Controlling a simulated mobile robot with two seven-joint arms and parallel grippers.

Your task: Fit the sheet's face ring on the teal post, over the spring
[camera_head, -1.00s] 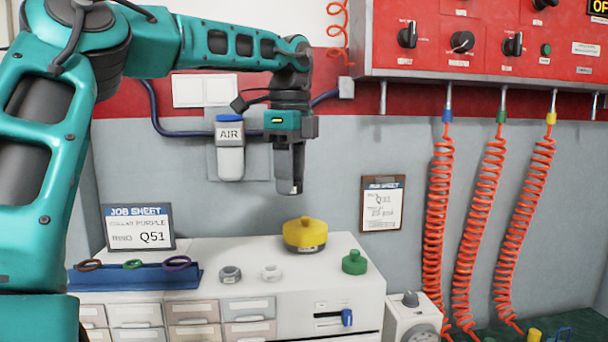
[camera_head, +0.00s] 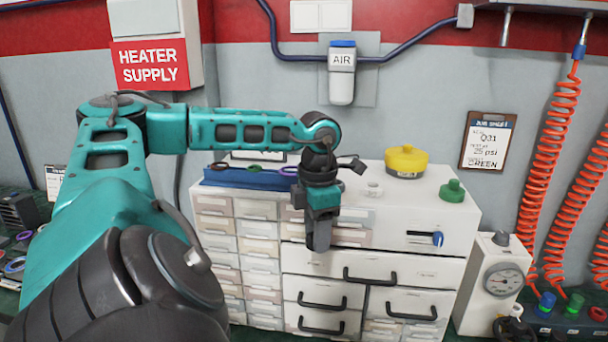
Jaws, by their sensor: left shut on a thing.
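My left gripper (camera_head: 318,240) points down in front of the white drawer cabinet, near its top front edge. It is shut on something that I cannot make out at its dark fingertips. On the cabinet top, a small white ring-like part (camera_head: 374,189) stands right of the gripper. A blue rack (camera_head: 240,182) with several coloured rings is at the left. A clipboard sheet (camera_head: 487,140) on the wall reads GREEN. I cannot pick out the teal post or the spring. My right gripper is not in view.
The white cabinet (camera_head: 420,264) has many drawers with dark handles. A yellow-topped part (camera_head: 406,161) and a green part (camera_head: 452,191) stand on top. A gauge box (camera_head: 499,280) and orange coiled hoses (camera_head: 548,170) are at the right. Several rings lie on the left bench.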

